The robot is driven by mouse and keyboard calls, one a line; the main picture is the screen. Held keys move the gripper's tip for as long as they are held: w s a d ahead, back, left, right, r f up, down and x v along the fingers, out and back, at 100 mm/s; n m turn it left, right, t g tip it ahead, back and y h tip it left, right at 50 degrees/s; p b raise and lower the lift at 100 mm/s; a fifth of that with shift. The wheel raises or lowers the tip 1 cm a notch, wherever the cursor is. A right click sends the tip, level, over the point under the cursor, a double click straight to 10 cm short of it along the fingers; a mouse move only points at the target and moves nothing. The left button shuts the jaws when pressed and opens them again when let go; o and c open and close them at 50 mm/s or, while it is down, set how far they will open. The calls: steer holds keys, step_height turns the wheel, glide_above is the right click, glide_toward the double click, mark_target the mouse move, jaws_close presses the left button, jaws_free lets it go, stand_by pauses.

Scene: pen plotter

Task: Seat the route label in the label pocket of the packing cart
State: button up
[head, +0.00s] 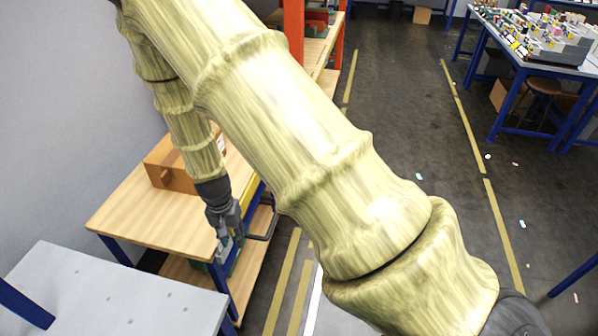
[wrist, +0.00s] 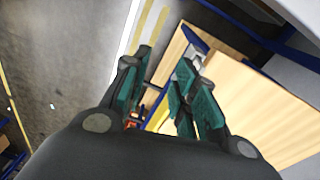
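The packing cart appears to be the wooden-topped cart with a blue frame (head: 135,215) at left centre in the head view. Its wooden top also shows at the right of the wrist view (wrist: 255,105). My gripper (head: 226,247) points down beside the cart's right edge. In the wrist view my gripper (wrist: 163,72) has its teal-padded fingers apart, with no held object visible between them. I cannot make out the route label. A blue and yellow part lies along the cart's edge, mostly behind my gripper; I cannot tell whether it is the label pocket.
An open brown box (head: 172,178) sits on the cart top. A dark handle (head: 268,222) juts from the cart's right end. A grey table (head: 110,295) stands in front. A cluttered blue-legged bench (head: 545,45) is far right. The aisle floor between is mostly clear.

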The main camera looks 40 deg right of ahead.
steer(key=s+f+n, duration=0.2)
steer(key=s+f, duration=0.3)
steer(key=s, duration=0.5)
steer(key=s+d+f+n, duration=0.1)
steer(key=s+f+n, duration=0.2)
steer(key=s, duration=0.7)
steer(key=s+f+n, duration=0.3)
steer(key=s+f, duration=0.4)
steer(key=s, duration=0.4)
steer(key=shift+d+f+y, duration=0.2)
steer(key=shift+f+y, duration=0.1)
steer(key=shift+f, duration=0.05)
